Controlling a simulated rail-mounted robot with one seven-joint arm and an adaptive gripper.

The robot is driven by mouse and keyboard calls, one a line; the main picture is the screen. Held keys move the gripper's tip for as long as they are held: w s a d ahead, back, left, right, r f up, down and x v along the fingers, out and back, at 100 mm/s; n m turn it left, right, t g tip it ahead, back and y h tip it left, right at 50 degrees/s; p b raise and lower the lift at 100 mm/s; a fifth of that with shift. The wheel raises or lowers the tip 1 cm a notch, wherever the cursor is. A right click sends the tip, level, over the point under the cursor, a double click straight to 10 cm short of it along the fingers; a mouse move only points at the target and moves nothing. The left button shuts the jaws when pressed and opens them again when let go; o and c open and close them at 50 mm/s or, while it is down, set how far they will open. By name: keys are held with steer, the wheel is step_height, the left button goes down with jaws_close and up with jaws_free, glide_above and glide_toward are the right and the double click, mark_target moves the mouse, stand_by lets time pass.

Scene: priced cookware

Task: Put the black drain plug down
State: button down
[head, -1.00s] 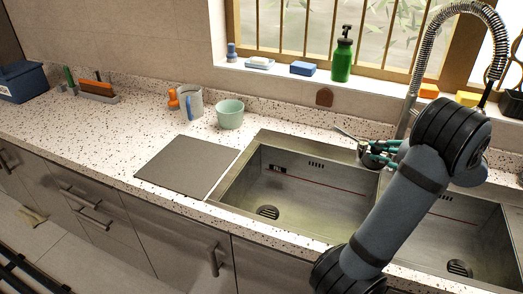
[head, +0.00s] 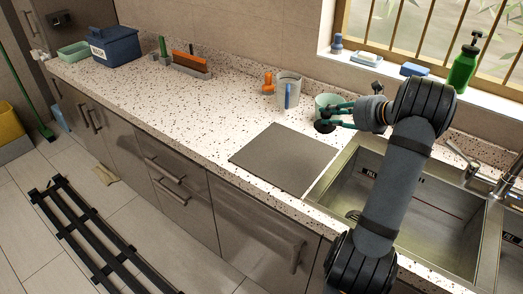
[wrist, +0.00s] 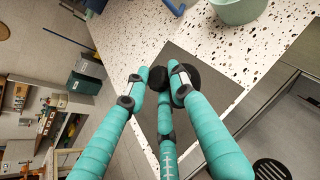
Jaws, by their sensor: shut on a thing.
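The black drain plug (head: 324,126) is a small dark disc held at the fingertips of my gripper (head: 335,115). In the wrist view, the plug (wrist: 209,76) shows as a black round shape, partly hidden behind the teal fingers of my gripper (wrist: 165,80). My gripper is shut on the plug. In the head view it is in front of the pale green bowl (head: 326,101), near the back right corner of the grey board (head: 284,159). I cannot tell how high the plug is above the counter.
A grey mug (head: 289,90) and an orange item (head: 268,82) stand left of the bowl. The sink (head: 400,205) opens to the right of the board. The speckled counter (head: 190,110) is clear left of the board, up to a brush holder (head: 188,66).

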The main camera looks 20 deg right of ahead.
steer(key=shift+m, duration=0.3)
glide_above(293, 152)
step_height(293, 152, down, 7)
steer(key=shift+f+p, duration=0.7)
steer(key=shift+f, duration=1.2)
steer(key=shift+f, duration=0.15)
steer(key=c, duration=1.5)
jaws_free()
steer(key=shift+o, duration=0.2)
